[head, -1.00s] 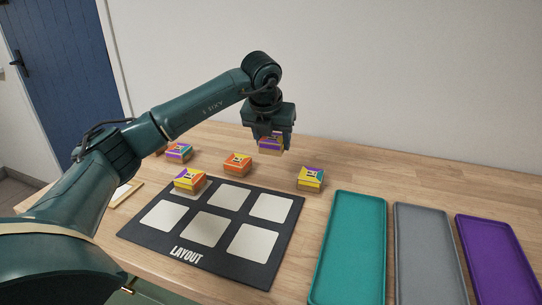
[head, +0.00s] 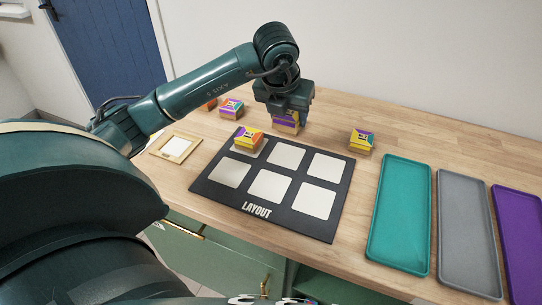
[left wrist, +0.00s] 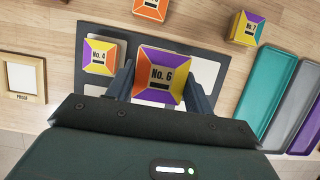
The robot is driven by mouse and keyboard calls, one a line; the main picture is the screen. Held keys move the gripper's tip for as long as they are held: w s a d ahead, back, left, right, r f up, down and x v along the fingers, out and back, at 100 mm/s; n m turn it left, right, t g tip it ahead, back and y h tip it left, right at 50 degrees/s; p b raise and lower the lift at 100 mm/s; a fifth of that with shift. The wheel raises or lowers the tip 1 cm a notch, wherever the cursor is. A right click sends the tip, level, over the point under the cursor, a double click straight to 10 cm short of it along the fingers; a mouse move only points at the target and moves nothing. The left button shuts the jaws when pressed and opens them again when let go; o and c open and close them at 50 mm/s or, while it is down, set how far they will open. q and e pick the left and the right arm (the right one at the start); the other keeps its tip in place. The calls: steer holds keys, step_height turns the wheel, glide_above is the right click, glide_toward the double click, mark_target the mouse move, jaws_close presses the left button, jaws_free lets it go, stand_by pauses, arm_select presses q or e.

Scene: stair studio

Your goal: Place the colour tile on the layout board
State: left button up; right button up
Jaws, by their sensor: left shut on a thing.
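My left gripper (head: 287,112) is shut on a colour tile (head: 286,127), a small block with purple, yellow and orange sides. In the left wrist view the held tile (left wrist: 160,75) reads No. 6, between the two fingers. The gripper points down and holds it above the back part of the dark layout board (head: 225,195); the exact height is hard to tell. The board has pale squares in two rows. The No. 4 tile (head: 248,141) sits on its back-left square; it also shows in the left wrist view (left wrist: 99,56). My right gripper is not in view.
The No. 7 tile (head: 361,140) stands on the wood table right of the board. More tiles (head: 231,107) stand behind it at left. A wooden frame (head: 176,147) lies left. Teal (head: 400,215), grey (head: 466,235) and purple (head: 519,235) trays lie right.

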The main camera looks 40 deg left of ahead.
arm_select(q)
glide_above(288, 153)
steer(key=s, duration=0.2)
steer(key=f, duration=0.5)
steer(key=shift+w+d, duration=0.15)
steer(key=shift+d, duration=0.05)
steer(key=shift+f, duration=2.45)
steer(key=o, duration=1)
